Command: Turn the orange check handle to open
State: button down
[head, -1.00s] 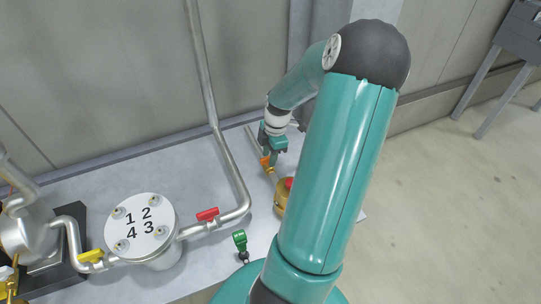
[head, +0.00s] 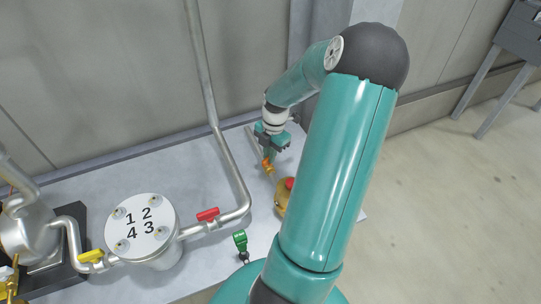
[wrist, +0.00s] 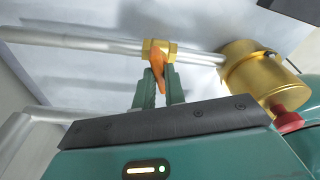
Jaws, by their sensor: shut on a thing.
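The orange check handle (wrist: 157,62) sits on a brass valve body (wrist: 167,47) on a thin metal pipe in the wrist view. It lies across the pipe and points toward me. My gripper (wrist: 160,80) has its two green fingers closed around the handle's near end. In the head view my gripper (head: 267,157) is at the handle (head: 267,166), at the back of the bench beyond my arm. The fingers and my arm hide part of the valve there.
A brass cylinder (wrist: 252,72) with a red knob (wrist: 288,119) stands right beside the valve. A numbered white-topped vessel (head: 143,222), a red handle (head: 208,214), a yellow handle (head: 91,256) and a green handle (head: 240,240) are to the left. A wall rises behind the bench.

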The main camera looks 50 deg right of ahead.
jog(key=n, duration=0.4)
jog(key=shift+w+n+g, duration=0.1)
jog(key=shift+n+g, duration=0.2)
jog(key=shift+n, duration=1)
jog(key=n, duration=0.2)
jog(key=shift+r+n+g, duration=0.1)
jog(key=shift+n+g, duration=0.2)
jog(key=shift+g, duration=0.1)
